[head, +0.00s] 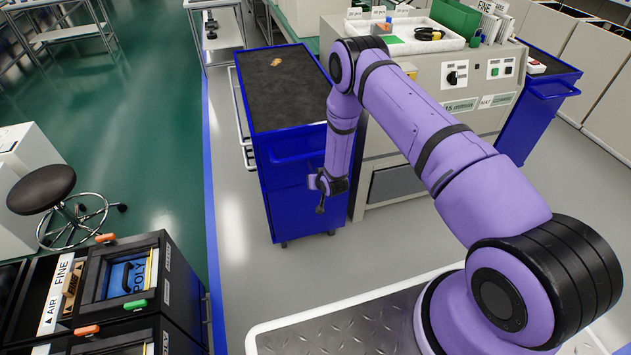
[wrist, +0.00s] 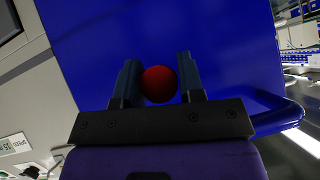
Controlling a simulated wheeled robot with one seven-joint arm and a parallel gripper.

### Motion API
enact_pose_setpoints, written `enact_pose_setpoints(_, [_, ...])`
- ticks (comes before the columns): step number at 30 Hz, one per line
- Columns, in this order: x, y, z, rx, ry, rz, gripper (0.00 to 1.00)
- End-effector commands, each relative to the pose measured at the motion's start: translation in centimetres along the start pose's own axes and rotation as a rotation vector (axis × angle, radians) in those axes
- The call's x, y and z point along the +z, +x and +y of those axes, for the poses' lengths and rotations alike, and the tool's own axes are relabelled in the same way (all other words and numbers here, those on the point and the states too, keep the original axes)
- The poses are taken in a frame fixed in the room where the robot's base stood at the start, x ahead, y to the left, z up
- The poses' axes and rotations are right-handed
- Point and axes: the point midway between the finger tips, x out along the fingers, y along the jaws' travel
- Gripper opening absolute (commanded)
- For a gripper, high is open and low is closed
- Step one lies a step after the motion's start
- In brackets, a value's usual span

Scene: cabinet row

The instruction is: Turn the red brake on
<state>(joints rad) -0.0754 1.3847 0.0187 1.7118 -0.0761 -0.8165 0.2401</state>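A round red knob (wrist: 158,84), which I take to be the red brake, shows in the wrist view. No lever or stem shows behind the knob. In the head view my gripper (head: 320,192) hangs at the right front side of the blue cart (head: 297,147). The knob's red colour cannot be made out there.
A beige machine (head: 475,85) with a white tray (head: 405,38) on top stands behind my arm. Black cabinets (head: 130,275) with orange and green tabs and a stool (head: 45,190) are at left. Grey floor (head: 265,270) in front of the cart is clear.

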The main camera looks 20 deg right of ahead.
Motion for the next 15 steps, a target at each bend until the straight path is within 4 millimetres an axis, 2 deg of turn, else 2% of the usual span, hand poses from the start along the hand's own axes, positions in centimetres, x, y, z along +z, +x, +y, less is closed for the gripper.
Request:
enact_pose_setpoints(1, [-0.09,0.0,-0.02,0.0,0.0,0.002,0.47])
enact_pose_setpoints(3, [-0.09,0.0,-0.02,0.0,0.0,0.002,0.59])
enact_pose_setpoints(11, [-0.07,-0.05,-0.01,0.0,0.0,0.002,0.59])
enact_pose_setpoints(15, [-0.14,-0.92,-0.01,0.0,0.0,0.002,0.59])
